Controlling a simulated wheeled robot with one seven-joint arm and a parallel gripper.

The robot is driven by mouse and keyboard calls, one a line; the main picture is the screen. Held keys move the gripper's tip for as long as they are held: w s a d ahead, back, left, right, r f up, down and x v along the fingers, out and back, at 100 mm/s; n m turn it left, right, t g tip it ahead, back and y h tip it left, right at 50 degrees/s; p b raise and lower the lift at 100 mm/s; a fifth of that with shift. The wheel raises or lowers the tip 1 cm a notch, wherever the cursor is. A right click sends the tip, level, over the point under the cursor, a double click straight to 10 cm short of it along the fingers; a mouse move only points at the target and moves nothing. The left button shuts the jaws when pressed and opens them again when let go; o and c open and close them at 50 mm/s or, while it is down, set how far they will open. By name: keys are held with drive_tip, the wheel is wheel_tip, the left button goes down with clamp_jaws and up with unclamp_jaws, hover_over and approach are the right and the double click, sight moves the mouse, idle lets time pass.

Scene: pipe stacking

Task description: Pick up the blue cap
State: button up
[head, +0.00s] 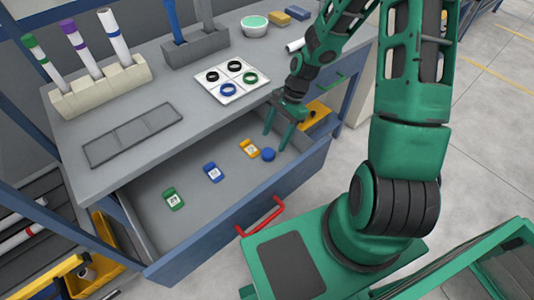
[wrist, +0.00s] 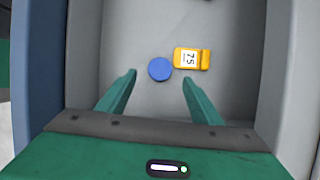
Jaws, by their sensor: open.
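The blue cap (head: 268,154) is a small round disc lying on the floor of the open drawer (head: 215,222). In the wrist view the blue cap (wrist: 160,69) lies ahead of and between the two green fingertips, touching neither. My gripper (head: 284,124) reaches down into the right part of the drawer with its fingers apart and empty. The fingers of my gripper (wrist: 158,76) also show spread in the wrist view. The height of the fingertips over the drawer floor is hard to tell.
A yellow tag (wrist: 191,59) lies close beside the cap. A blue tag (head: 213,172) and a green tag (head: 173,198) lie further left in the drawer. On the worktop stand a white tray (head: 232,80) of rings and a beige holder (head: 100,88) with tubes. The drawer walls bound the space.

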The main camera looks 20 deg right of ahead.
sight(268, 152)
drive_tip(key=shift+x, duration=3.1)
drive_tip(key=c, duration=1.2)
drive_tip(key=shift+r, duration=0.15)
